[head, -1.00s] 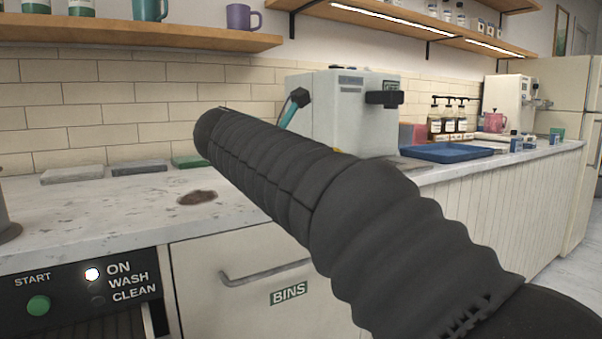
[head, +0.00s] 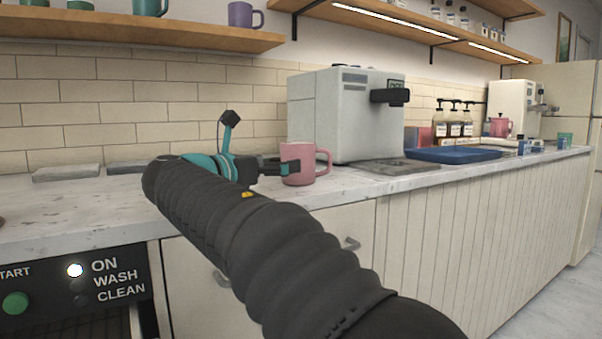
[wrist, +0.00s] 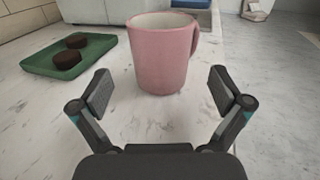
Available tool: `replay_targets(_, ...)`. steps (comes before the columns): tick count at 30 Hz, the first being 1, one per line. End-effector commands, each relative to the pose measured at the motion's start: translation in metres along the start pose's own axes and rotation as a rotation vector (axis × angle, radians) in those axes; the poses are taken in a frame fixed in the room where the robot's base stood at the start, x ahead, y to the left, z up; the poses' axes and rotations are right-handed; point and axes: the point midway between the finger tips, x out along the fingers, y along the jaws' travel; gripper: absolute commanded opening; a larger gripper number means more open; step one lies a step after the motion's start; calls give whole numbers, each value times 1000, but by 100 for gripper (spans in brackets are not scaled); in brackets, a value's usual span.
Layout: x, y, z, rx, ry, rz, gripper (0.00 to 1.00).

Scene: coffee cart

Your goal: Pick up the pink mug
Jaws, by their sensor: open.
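The pink mug (head: 300,165) stands upright on the marble counter in front of the grey coffee machine, its handle to the right. In the wrist view the mug (wrist: 163,58) is straight ahead, just beyond the fingertips and centred between them. My gripper (wrist: 161,92) is open and empty, with one finger on each side of the space before the mug. In the head view my gripper (head: 277,166) is at the mug's left side, partly hidden behind my arm. I cannot tell there whether a finger touches the mug.
A green tray (wrist: 92,60) with two dark round items lies left of the mug in the wrist view. The grey machine (head: 345,115) stands behind the mug. A blue tray (head: 455,155) lies farther right. A shelf (head: 130,28) overhangs the counter at left.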

Motion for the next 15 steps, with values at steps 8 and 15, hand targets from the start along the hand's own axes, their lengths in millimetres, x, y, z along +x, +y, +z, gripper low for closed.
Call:
replay_targets(8,22,-1,0,1,1,-3,100)
replay_targets(15,58,-1,0,1,1,-2,100)
